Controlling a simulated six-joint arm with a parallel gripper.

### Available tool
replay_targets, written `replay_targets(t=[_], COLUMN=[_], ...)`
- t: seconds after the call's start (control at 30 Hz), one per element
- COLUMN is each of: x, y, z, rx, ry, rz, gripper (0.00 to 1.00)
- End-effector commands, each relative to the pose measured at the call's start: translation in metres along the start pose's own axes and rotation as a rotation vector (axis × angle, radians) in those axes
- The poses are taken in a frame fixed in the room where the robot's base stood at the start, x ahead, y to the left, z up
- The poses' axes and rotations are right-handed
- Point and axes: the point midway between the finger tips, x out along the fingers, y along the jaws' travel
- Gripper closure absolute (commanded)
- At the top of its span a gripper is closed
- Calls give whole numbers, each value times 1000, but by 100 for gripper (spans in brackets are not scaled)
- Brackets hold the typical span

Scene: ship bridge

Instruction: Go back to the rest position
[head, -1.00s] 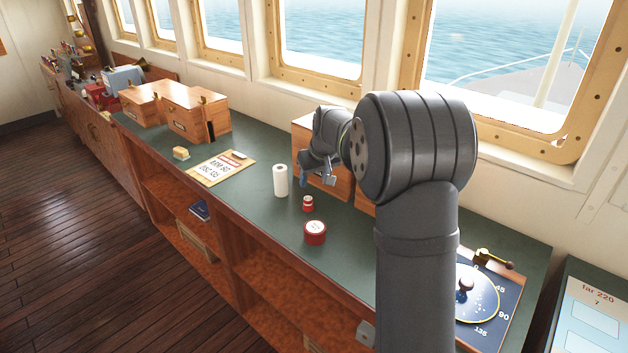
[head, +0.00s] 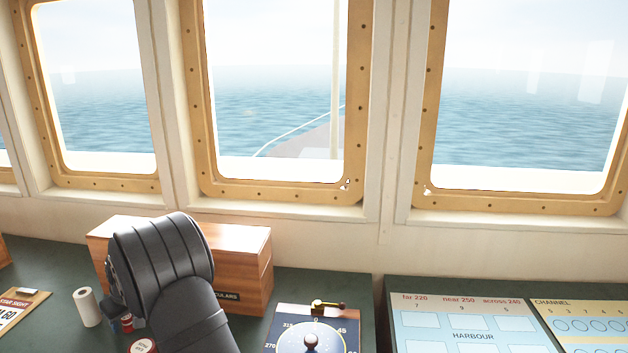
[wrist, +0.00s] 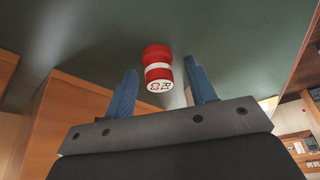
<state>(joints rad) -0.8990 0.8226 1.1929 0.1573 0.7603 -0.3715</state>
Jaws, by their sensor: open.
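My gripper (wrist: 164,95) shows in the wrist view as two blue fingers, spread apart with nothing between them. Beyond the fingertips a small red and white cylinder (wrist: 157,72) stands on the green counter. In the head view my arm rises at the lower left, and its gripper is hidden behind my own links. The same small red cylinder (head: 127,323) is partly covered by my arm there.
A wooden box (head: 250,262) stands behind my arm against the wall. A compass board (head: 297,334) and a chart panel (head: 462,317) are to the right.

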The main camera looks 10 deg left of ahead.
Motion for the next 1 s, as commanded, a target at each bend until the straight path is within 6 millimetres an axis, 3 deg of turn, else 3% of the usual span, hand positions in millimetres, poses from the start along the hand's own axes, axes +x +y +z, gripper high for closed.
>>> replay_targets(t=[0.03,0.1,0.4,0.77,1.0], x=[-14,-24,-42,-40,-14], y=[1,0,0,0,0], z=[-8,-11,-18,-17,-6], rx=[-1,-1,-1,-1,0], ry=[12,11,8,7,4], rz=[3,3,2,1,1], gripper=[49,49,49,49,49])
